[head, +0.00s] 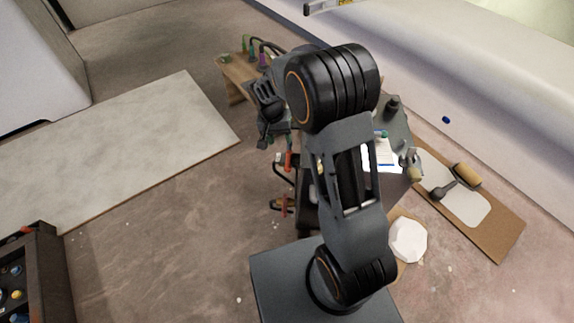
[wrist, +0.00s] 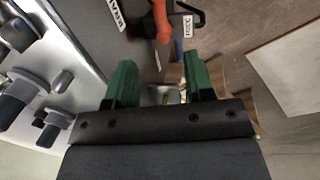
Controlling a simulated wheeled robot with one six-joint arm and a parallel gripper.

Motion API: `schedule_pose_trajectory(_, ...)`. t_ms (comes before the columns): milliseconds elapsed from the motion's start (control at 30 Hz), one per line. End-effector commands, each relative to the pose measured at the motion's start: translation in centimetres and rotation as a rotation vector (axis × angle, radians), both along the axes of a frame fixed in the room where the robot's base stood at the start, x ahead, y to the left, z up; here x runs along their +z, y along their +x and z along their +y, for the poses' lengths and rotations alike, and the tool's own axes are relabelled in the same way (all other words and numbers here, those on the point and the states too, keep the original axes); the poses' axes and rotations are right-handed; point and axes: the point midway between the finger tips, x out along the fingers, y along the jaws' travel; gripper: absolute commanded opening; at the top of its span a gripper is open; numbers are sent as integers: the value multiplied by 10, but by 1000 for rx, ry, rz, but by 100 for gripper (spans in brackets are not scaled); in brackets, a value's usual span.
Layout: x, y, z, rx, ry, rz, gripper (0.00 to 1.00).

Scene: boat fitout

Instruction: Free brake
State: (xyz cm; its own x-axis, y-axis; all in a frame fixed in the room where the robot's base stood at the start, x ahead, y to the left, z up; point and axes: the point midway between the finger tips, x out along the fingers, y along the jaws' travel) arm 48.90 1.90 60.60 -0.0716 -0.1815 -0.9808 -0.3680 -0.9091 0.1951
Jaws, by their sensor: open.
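An orange-red lever handle (wrist: 161,22) stands at the top middle of the wrist view, on a dark grey panel. A white label (wrist: 116,14) with partly cut lettering is to its left. A second label (wrist: 188,26), which seems to read FREE, is to its right, by a black hooked bar (wrist: 190,10). My gripper (wrist: 158,80) has green fingers. It is open and empty, and the lever lies ahead of the gap between its fingers, apart from them. In the head view an orange part (head: 289,161) shows on the cart's side, below my gripper.
A light panel with grey knobs (wrist: 18,95) is close on the left of the wrist view. A small wooden bench (head: 236,78) with cables is behind my arm. A board with a roller (head: 466,174) lies to the right. A dark tool chest (head: 40,270) is at lower left.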

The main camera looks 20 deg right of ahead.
Motion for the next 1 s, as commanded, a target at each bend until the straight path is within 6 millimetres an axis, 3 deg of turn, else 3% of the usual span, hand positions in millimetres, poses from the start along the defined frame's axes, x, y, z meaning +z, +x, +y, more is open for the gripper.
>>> schedule_pose_trajectory(500, -95, -8, -18, 0, 0, 5, 48)
schedule_pose_trajectory(733, -118, -9, -22, -1, 0, 3, 48)
schedule_pose_trajectory(1000, -124, -10, -23, 0, 1, 2, 48)
